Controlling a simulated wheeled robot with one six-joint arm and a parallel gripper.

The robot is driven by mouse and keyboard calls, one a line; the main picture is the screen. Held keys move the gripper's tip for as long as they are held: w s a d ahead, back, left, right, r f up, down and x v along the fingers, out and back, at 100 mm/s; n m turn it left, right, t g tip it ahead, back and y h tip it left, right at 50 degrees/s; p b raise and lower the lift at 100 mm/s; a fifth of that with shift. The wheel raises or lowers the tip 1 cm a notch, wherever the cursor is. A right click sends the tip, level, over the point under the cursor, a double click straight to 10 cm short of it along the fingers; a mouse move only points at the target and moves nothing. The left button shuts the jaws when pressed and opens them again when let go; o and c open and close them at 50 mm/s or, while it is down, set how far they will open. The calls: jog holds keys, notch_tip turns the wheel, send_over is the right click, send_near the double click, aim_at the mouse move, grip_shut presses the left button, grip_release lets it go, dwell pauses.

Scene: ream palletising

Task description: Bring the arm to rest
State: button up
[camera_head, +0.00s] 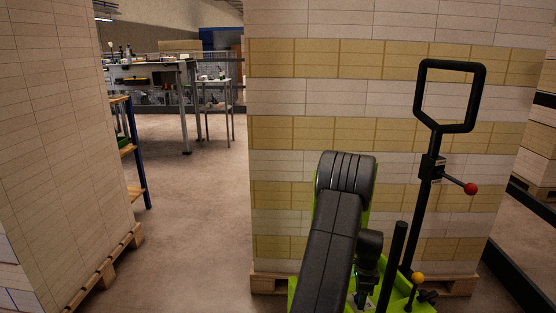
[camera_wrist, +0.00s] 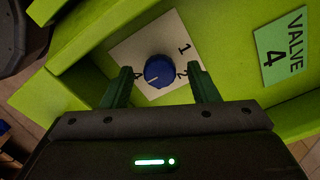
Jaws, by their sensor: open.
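My gripper (camera_wrist: 162,82) shows in the wrist view with its two dark green fingers apart. A round blue knob (camera_wrist: 159,70) lies between and beyond the fingertips. It sits on a white dial plate (camera_wrist: 131,52) with numerals, 1, 2 and 4 being visible. No object is held. I cannot tell how far the fingertips are from the knob. In the head view my dark arm is folded low at the centre right, and my gripper cannot be made out there.
A tall banded stack of reams (camera_head: 310,140) stands behind my arm; another stack (camera_head: 50,130) stands left. A black handle with a red knob (camera_head: 470,188) rises at right. Open floor (camera_head: 190,220) lies between the stacks.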

jog(key=n+b, duration=0.1)
jog(key=n, duration=0.3)
jog(key=shift+f+n, duration=0.1)
jog(key=shift+n, duration=0.3)
jog(key=shift+n+b, duration=1.15)
jog(key=shift+n, duration=1.05)
